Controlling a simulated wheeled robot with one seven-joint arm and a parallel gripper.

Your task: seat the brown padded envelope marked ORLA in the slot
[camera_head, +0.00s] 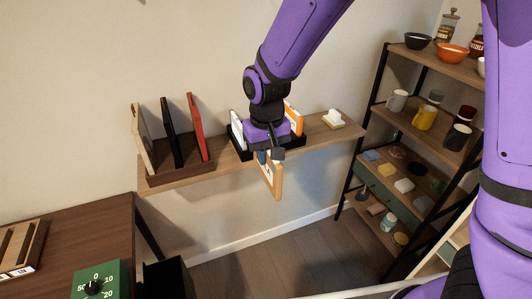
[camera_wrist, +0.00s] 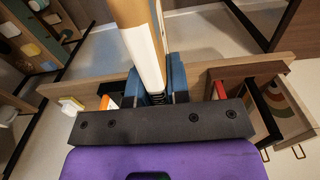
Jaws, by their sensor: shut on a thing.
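My gripper (camera_head: 265,156) is shut on a flat, tan-brown thing (camera_head: 270,179), taken as the padded envelope; I cannot read ORLA on it. It hangs below the jaws, in front of the wall shelf's edge. In the wrist view the blue fingers (camera_wrist: 157,90) pinch it, with its pale edge and brown side (camera_wrist: 140,48) pointing away. A dark slotted holder (camera_head: 242,154) on the shelf, behind my gripper, has white and orange flat things standing in it. My gripper hides its middle, so I cannot tell which slot is free.
The wall shelf (camera_head: 335,138) also bears a dark holder (camera_head: 180,173) with tan, black and red upright pieces, and a small white-and-yellow thing (camera_head: 334,118). A rack (camera_head: 415,128) with mugs stands right. A brown desk (camera_head: 90,235) stands left. Open floor lies below the shelf.

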